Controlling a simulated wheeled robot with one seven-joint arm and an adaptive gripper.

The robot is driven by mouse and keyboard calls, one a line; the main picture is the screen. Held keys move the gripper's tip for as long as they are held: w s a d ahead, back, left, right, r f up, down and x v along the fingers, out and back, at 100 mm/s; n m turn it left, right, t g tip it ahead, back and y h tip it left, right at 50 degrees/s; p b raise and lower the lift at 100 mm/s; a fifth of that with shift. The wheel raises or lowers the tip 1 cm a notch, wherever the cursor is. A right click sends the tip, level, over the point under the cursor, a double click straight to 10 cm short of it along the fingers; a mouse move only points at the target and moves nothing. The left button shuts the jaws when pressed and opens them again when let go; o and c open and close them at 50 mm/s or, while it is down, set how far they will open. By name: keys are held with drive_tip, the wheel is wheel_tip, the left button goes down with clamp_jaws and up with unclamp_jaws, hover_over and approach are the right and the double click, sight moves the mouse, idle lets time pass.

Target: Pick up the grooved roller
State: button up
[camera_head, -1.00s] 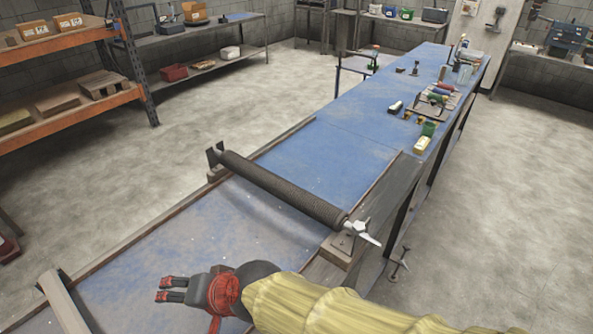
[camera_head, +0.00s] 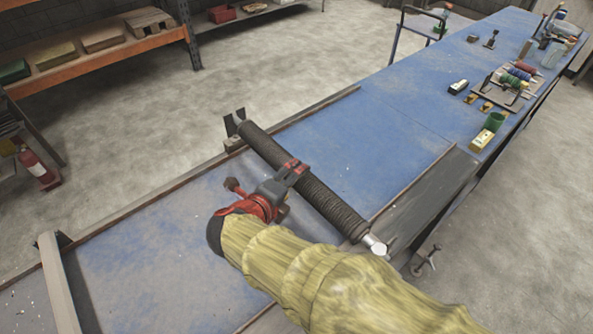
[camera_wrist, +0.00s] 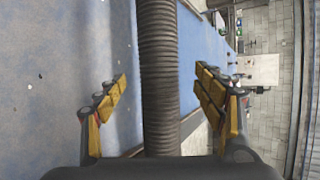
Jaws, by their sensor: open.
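The grooved roller (camera_head: 325,199) is a long dark cylinder lying across the blue table, held at its ends by brackets above the surface. My gripper (camera_head: 268,178) is at the roller's near side, around its middle, with one finger reaching over it in the head view. In the wrist view the roller (camera_wrist: 158,70) runs upright through the middle of the picture. There my gripper (camera_wrist: 162,92) is open, with one yellow finger on each side of the roller and a gap to both. I cannot tell whether the far finger touches it in the head view.
The blue table (camera_head: 340,130) stretches away to the upper right. A green cup (camera_head: 494,121), a yellow block (camera_head: 481,140) and a rack of spools (camera_head: 512,85) stand there. A pale bar (camera_head: 58,285) crosses the table at lower left. A silver knob (camera_head: 376,246) caps the roller's near end.

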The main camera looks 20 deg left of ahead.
drive_tip(key=x, duration=0.2)
drive_tip(key=b+x, duration=0.1)
drive_tip(key=x, duration=0.1)
drive_tip(key=a+b+x, duration=0.1)
drive_tip(key=x, duration=0.1)
drive_tip(key=shift+w+a+f, duration=0.1)
drive_tip(key=shift+w+f, duration=0.05)
drive_tip(key=shift+w+f+b, duration=0.1)
drive_tip(key=shift+w+b, duration=0.25)
drive_tip(key=shift+w, duration=0.05)
drive_tip(key=shift+c, duration=0.3)
clamp_jaws()
idle(0.3)
idle(0.4)
